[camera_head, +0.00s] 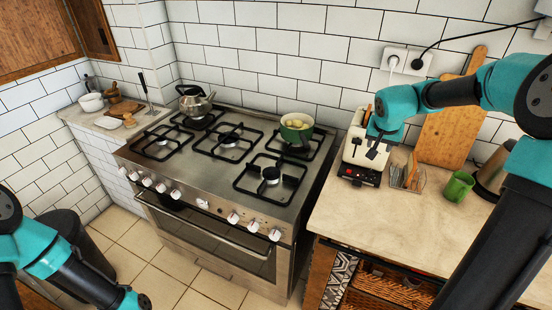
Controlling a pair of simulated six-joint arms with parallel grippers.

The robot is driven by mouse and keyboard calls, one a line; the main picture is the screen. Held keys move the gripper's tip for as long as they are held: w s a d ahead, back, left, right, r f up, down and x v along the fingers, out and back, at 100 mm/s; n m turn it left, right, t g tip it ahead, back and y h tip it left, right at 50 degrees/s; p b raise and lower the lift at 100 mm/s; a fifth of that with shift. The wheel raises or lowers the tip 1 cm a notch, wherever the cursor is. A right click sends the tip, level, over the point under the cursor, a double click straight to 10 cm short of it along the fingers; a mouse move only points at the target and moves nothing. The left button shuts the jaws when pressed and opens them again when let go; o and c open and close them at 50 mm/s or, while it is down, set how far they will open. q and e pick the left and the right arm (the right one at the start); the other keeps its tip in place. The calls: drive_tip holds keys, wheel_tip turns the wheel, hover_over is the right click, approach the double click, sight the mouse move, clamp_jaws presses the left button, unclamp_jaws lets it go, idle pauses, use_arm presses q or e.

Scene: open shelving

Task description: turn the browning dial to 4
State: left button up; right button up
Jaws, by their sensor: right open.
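A cream toaster (355,150) stands on the counter right of the stove. Its dark front base (359,174) has small red marks; the browning dial and its setting are too small to make out. Brown bread slices show at its top. My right gripper (374,146) is open at the toaster's right front, above the dark base, and covers part of the toaster. I cannot tell whether it touches it. My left gripper (143,302) is low at the bottom edge, far from the toaster, and its jaws are not clear.
A wire rack (407,178) and a green cup (458,186) stand right of the toaster, with a cutting board (446,130) behind. A green pot (297,126) and a kettle (195,101) sit on the stove (215,175). The counter front (375,215) is clear.

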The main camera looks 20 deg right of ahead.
drive_tip(key=shift+w+a+f+n+t+y, duration=0.2)
drive_tip(key=shift+w+a+f+t+y, duration=0.4)
drive_tip(key=shift+w+a+f, duration=2.3)
drive_tip(key=shift+w+a+f+n+t+y, duration=0.3)
drive_tip(key=shift+w+a+f+t, duration=0.6)
drive_tip(key=shift+w+a, duration=3.75)
drive_tip(key=shift+w+a+f+n+t+y, duration=0.1)
drive_tip(key=shift+w+a+f+t+y, duration=1.15)
drive_tip(key=shift+a, duration=4.65)
drive_tip(key=shift+w+f+g+h, duration=0.4)
drive_tip(key=shift+f+g+h, duration=0.25)
drive_tip(key=shift+f, duration=0.1)
